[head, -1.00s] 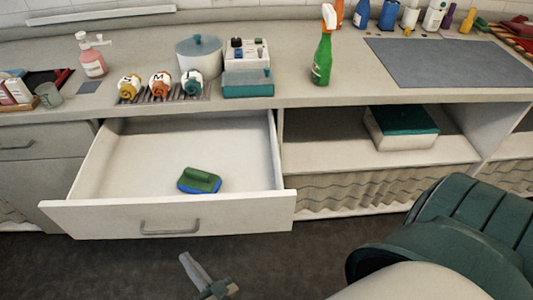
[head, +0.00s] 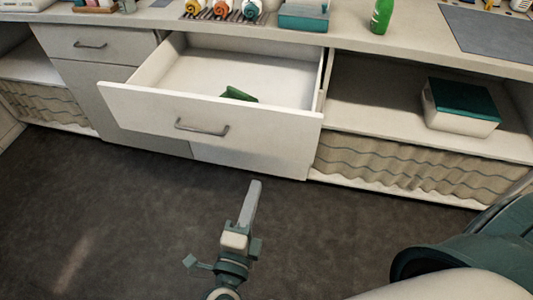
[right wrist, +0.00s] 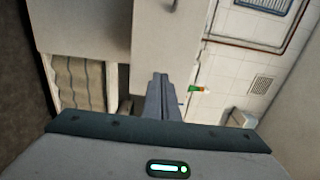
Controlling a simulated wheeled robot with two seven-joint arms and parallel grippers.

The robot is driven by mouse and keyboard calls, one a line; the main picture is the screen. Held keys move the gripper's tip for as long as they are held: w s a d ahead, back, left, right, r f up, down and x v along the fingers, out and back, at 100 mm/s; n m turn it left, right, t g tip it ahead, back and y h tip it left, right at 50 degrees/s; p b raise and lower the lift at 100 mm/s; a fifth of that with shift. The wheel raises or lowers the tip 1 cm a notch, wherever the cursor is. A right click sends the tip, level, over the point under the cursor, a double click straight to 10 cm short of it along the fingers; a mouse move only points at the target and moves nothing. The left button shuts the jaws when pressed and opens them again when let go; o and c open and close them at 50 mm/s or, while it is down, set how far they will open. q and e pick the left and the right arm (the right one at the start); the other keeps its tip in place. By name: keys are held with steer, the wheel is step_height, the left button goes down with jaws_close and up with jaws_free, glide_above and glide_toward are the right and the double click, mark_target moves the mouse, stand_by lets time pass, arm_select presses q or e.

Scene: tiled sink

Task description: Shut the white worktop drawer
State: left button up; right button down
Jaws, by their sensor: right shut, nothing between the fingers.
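The white worktop drawer (head: 265,133) is pulled well out from under the worktop. Its front carries a grey bar handle (head: 202,128). A green sponge or brush (head: 239,94) lies inside, partly hidden by the drawer front. My right gripper (head: 255,186) is shut and empty, below and in front of the drawer front in the head view, apart from it. Its closed fingers (right wrist: 160,88) also show in the right wrist view, with pale cabinet panels beyond. My left gripper is not in view.
A smaller shut drawer (head: 88,43) is to the left. To the right, an open shelf holds a white box with a teal lid (head: 460,104), above a beige curtain (head: 410,170). A green bottle (head: 382,16) stands on the worktop (head: 415,42). The dark floor (head: 110,210) is clear.

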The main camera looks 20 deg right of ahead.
mark_target(271, 137)
steer(key=shift+w, duration=0.1)
